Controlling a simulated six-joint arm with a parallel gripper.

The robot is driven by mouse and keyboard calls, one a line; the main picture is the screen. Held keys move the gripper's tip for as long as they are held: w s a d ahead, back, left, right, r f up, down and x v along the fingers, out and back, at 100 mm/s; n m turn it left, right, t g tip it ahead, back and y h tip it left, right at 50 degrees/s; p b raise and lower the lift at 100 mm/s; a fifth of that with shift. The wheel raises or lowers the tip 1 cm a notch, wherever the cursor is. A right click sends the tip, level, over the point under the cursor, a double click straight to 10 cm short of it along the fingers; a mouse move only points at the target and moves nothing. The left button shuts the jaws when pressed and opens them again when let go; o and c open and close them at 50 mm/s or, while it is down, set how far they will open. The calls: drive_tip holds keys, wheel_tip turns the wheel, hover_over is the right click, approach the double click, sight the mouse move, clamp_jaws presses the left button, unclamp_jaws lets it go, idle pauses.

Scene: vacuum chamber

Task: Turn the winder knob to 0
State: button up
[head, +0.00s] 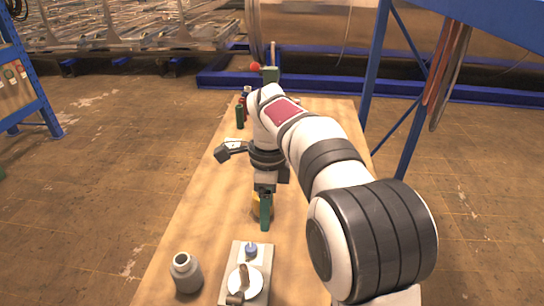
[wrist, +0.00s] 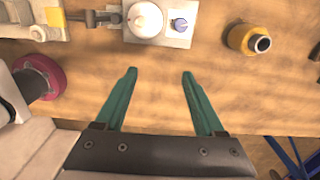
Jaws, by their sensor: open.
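The winder is a pale base plate (head: 233,291) at the bottom of the head view; its plate also shows at the top of the wrist view (wrist: 163,38). On it sit a round white disc (wrist: 146,19) and a small blue knob (wrist: 180,25). The knob also shows in the head view (head: 251,250), beyond the disc. A brown crank-like piece lies over the disc there. I cannot read a setting. My gripper (wrist: 159,72) has two green fingers spread apart with nothing between them. In the head view its fingers (head: 265,212) hang above the table, apart from the knob.
A yellow spool (wrist: 246,40) stands right of the winder in the wrist view. A pink round object (wrist: 46,76) is at left. A grey jar (head: 187,274) stands beside the winder. Bottles (head: 240,116) stand at the table's (head: 195,215) far end.

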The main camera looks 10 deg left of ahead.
sight(251, 247)
drive_tip(key=w+a+f+m, duration=0.3)
drive_tip(key=w+a+f, duration=0.1)
drive_tip(key=a, duration=0.1)
wheel_tip(251, 247, down, 16)
drive_tip(key=shift+w+r, duration=0.1)
drive_tip(key=shift+r, duration=0.15)
clamp_jaws()
